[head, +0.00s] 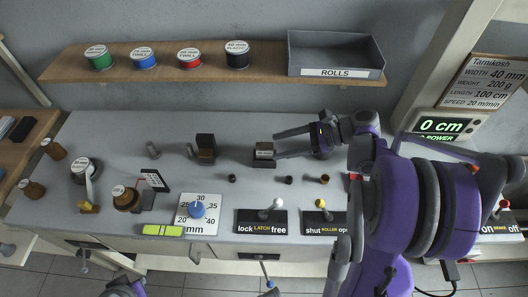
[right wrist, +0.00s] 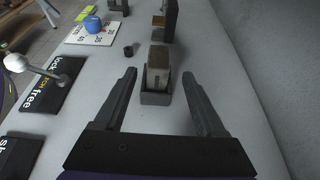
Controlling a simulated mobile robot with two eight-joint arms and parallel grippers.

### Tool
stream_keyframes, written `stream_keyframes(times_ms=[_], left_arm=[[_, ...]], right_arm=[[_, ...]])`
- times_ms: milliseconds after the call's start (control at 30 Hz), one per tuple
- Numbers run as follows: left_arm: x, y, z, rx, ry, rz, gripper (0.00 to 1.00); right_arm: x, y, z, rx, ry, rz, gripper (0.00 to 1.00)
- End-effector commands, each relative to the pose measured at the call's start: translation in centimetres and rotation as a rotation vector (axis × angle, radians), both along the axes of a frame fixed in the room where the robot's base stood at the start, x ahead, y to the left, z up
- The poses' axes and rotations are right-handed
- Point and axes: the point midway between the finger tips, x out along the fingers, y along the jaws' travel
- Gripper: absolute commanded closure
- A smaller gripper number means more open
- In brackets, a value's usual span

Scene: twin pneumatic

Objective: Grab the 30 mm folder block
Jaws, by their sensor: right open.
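A small block (head: 264,149) with a pale label on top stands upright in a dark holder (head: 263,163) on the grey bench. The label is too small to read, so I cannot tell its size in mm. In the right wrist view the block (right wrist: 158,68) rises from its holder (right wrist: 157,98), straight ahead. My right gripper (head: 277,146) is open and empty. Its two fingers (right wrist: 159,75) point at the block from the right, one on either side, with gaps to both.
A black and brown block (head: 205,147) stands left of the labelled one. Small dark cups (head: 288,180) and the lock/free lever plate (head: 262,221) lie nearer the front. A dial (head: 197,209) is at front left. A shelf (head: 260,66) with spools runs behind.

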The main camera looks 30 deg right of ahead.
Motion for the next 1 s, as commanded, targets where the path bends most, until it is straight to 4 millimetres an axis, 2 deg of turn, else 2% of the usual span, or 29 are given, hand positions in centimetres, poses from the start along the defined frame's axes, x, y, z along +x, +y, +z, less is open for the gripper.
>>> stream_keyframes(times_ms=[367, 667, 767, 1000], left_arm=[[0.1, 0.0, 0.5, 0.0, -0.002, 0.0, 1.0], [0.1, 0.0, 0.5, 0.0, -0.002, 0.0, 1.0], [0.1, 0.0, 0.5, 0.0, -0.002, 0.0, 1.0], [0.1, 0.0, 0.5, 0.0, -0.002, 0.0, 1.0]], right_arm=[[2.0, 4.0, -1.6, 0.0, -0.001, 0.004, 0.28], [2.3, 4.4, -1.9, -0.001, 0.0, -0.001, 0.28], [2.3, 4.4, -1.9, -0.001, 0.0, 0.0, 0.42], [2.3, 4.4, -1.9, -0.001, 0.0, 0.0, 0.85]])
